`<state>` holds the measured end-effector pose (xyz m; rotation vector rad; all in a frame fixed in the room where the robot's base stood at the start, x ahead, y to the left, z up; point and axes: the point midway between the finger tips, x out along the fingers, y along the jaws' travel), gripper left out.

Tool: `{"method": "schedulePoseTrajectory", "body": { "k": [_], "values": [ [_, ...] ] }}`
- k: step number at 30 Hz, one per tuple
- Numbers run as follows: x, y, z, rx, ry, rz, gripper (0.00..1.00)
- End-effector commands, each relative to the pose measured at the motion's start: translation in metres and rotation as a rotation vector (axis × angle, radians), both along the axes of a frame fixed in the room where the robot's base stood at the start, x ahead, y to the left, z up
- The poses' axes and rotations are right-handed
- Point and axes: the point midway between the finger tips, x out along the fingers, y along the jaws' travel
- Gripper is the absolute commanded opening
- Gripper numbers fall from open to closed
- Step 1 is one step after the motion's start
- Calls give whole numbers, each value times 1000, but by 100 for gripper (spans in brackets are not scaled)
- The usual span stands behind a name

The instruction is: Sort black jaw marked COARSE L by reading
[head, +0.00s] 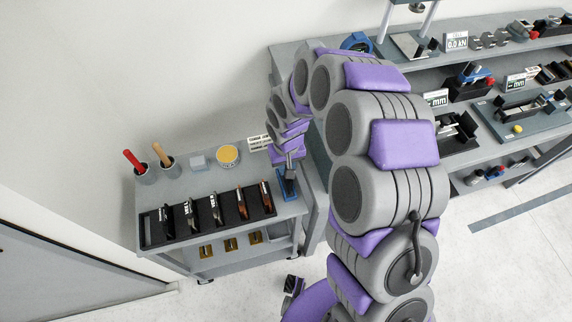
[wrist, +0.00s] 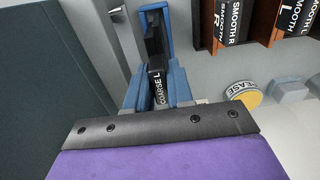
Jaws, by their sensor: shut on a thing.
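In the head view my gripper (head: 289,168) is over this blue tray (head: 281,183) at the right end of the grey cart, and the held jaw is mostly hidden. A black rack (head: 164,238) to the left holds several dark and brown jaws. SMOOTH R and SMOOTH L labels show in the wrist view.
On the cart (head: 180,195) behind the rack stand a yellow grease tin (head: 228,154), a grey block (head: 198,161) and two cups with red and tan handles. A label card (head: 259,143) stands near my wrist. Shelves with instruments (head: 480,90) are on the right.

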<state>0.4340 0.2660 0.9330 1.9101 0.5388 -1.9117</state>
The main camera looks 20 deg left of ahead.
Motion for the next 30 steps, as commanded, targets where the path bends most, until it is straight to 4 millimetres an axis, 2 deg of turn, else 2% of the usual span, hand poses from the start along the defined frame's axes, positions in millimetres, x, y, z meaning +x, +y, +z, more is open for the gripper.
{"method": "schedulePoseTrajectory", "body": {
  "k": [30],
  "values": [
    [0, 0, -15, 0, -1, 1, 0]
  ]
}}
